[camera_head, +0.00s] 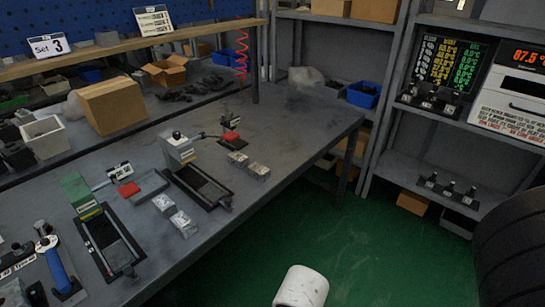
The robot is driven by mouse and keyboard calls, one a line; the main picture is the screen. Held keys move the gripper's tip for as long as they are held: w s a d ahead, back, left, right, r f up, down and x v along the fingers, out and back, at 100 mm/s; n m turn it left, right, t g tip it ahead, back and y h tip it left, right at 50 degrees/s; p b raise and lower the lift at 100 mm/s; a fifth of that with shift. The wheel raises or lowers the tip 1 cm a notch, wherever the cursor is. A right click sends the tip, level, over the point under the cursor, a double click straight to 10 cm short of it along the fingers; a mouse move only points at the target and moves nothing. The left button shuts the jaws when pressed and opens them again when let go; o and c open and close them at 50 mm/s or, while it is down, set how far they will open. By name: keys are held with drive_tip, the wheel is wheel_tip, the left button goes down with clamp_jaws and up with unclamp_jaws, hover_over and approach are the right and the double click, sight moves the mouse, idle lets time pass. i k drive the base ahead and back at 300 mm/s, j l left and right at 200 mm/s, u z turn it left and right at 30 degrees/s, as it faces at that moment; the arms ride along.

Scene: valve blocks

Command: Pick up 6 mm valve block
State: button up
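Several small silver blocks with pale labelled tops lie on the grey workbench (300,125). One pair, a block (163,203) and a nearer block (184,222), lies left of the middle tray fixture. Another pair, a block (237,159) and a block (258,171), lies farther back and right. These look like the valve blocks, but their markings are too small to read, so I cannot tell which is 6 mm. My gripper is not in view. A white rounded part of my arm shows at the bottom centre.
A black tray fixture with a grey head (180,147) and one with a green head (78,190) stand on the bench. A blue-handled tool (58,270) is at lower left. A cardboard box (112,104) stands behind. Shelving (385,100) is at right. Green floor (390,250) is open beside the bench.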

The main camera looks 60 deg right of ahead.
sight(258, 171)
drive_tip(key=l+z, duration=0.1)
drive_tip(key=z, duration=0.95)
